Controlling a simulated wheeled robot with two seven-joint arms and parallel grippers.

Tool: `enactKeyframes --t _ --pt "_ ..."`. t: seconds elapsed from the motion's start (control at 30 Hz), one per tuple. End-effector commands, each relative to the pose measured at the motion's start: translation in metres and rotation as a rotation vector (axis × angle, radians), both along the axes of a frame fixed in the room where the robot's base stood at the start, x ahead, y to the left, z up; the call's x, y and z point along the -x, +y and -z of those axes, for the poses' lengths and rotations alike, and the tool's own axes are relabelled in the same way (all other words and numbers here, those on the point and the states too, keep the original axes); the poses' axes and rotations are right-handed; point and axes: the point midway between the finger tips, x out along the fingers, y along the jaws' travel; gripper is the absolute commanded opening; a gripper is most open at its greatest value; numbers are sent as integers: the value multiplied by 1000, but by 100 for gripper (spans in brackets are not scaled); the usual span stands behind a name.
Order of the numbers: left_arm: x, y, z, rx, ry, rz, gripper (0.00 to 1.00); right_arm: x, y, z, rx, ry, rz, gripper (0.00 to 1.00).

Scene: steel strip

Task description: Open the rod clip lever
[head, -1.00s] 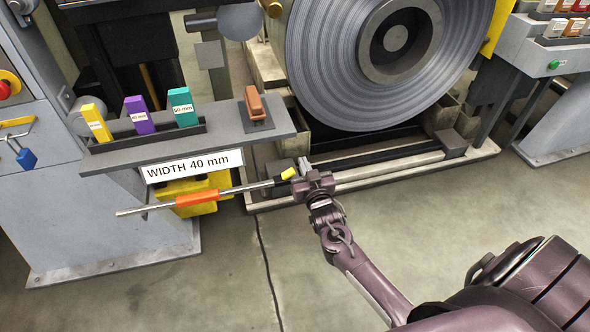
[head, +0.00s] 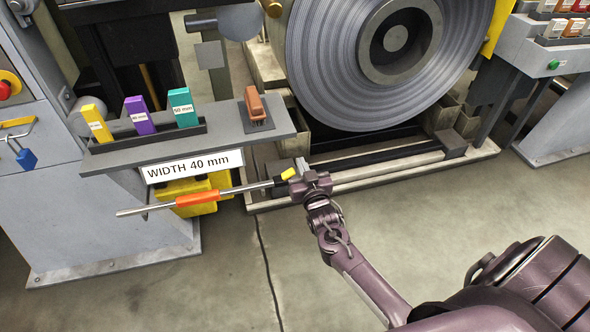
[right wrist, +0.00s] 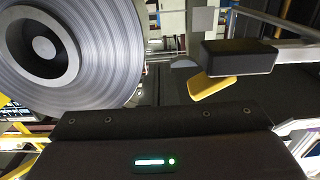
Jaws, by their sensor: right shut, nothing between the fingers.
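The rod (head: 222,192) is a thin metal bar with an orange sleeve, lying roughly level below the width sign in the head view. At its right end sits a black clip (head: 270,183) with a yellow lever (head: 288,174). In the right wrist view the black clip (right wrist: 240,57) is at the upper right, and the yellow lever (right wrist: 212,87) slants down and left below it. My right gripper (head: 303,165) is shut and empty, just right of the lever. Whether it touches the lever I cannot tell. My left gripper is out of view.
A grey shelf (head: 195,150) with yellow, purple and teal blocks and a brown clamp-like piece (head: 254,104) stands above the rod. A large steel coil (head: 320,60) is behind my right gripper. The floor (head: 210,290) in front is clear.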

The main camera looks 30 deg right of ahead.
Motion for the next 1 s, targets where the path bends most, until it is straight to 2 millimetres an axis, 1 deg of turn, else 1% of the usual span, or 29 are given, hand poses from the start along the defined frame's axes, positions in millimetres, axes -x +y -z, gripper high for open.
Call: enactKeyframes --t 1.0 --pt "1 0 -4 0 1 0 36 -6 26 -4 -1 1 -2 0"
